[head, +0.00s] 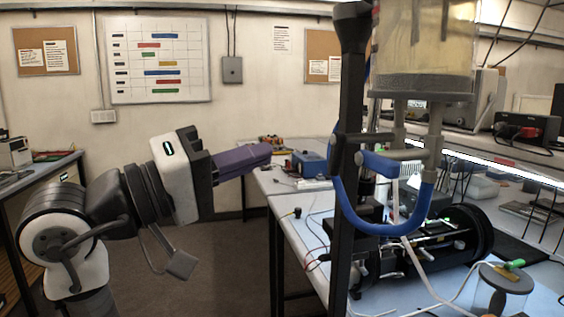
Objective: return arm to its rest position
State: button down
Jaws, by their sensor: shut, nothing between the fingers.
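My gripper (268,152) is at the end of my arm, left of the middle in the head view. Its purple fingers point right and lie together, with nothing between them. It is in the air beside the near left part of the white-topped workbench (300,232). The sealed cylinder (425,45), clear with a pale yellowish filling, is at the upper right on a dark upright post. Its top is cut off by the picture edge. My gripper is well apart from it.
A blue tube (362,222) loops below the cylinder. A black cylindrical apparatus (465,236) lies on the bench, and a small clear jar (499,290) stands at the front right. A blue box (309,164) sits behind the fingertips. A side bench (50,165) is at the left.

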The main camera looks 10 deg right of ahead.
jog(key=shift+v, duration=0.95)
jog(key=shift+r, duration=0.15)
